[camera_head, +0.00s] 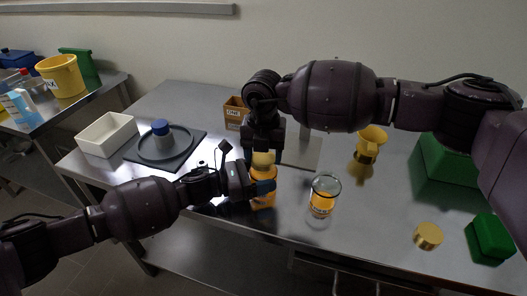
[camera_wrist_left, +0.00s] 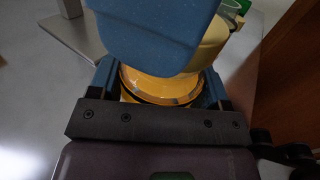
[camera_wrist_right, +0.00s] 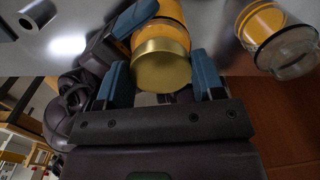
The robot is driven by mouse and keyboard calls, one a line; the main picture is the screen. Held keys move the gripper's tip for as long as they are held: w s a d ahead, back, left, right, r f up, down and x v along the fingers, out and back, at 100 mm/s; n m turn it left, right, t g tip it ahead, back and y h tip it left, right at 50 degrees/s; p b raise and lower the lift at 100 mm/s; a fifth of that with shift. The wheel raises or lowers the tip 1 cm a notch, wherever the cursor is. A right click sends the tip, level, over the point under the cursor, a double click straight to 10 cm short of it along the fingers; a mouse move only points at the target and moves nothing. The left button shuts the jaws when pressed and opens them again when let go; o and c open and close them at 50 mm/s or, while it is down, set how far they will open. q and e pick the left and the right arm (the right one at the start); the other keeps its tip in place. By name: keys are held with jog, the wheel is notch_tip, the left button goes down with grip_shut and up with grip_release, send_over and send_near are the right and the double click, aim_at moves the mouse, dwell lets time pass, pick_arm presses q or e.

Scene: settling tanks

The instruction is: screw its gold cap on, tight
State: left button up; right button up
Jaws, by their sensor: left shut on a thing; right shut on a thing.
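An orange jar (camera_head: 264,201) is upright at the front of the steel table. My left gripper (camera_head: 262,188) is shut around its side; the jar also shows in the left wrist view (camera_wrist_left: 160,88). A gold cap (camera_head: 263,159) is at the jar's mouth, in line with it. My right gripper (camera_head: 262,150) comes from above and is shut on the cap, seen between its blue fingers in the right wrist view (camera_wrist_right: 161,66). The cap seems to meet the jar, but fingers hide the joint and I cannot tell whether the threads are engaged.
A clear glass jar with an orange band (camera_head: 323,205) stands close right. A second gold cap (camera_head: 428,236) and green blocks (camera_head: 490,240) lie farther right. A white tray (camera_head: 106,134) and dark mat (camera_head: 190,150) are left.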

jog(key=shift+f, duration=0.55)
dwell(0.5)
pick_arm(q)
jog(key=c, duration=0.4)
jog(key=shift+c, duration=0.2)
pick_arm(e)
jog(key=m, duration=0.4)
jog(key=shift+d, duration=0.1)
jog(key=m, duration=1)
jog(key=shift+s+m, duration=0.1)
jog(key=shift+m, duration=0.2)
jog(key=m, duration=0.4)
jog(key=shift+s+a, duration=0.25)
jog(key=shift+a, duration=0.05)
jog(key=shift+d+m, duration=0.2)
jog(key=shift+m, duration=0.6)
jog(key=shift+w, duration=0.1)
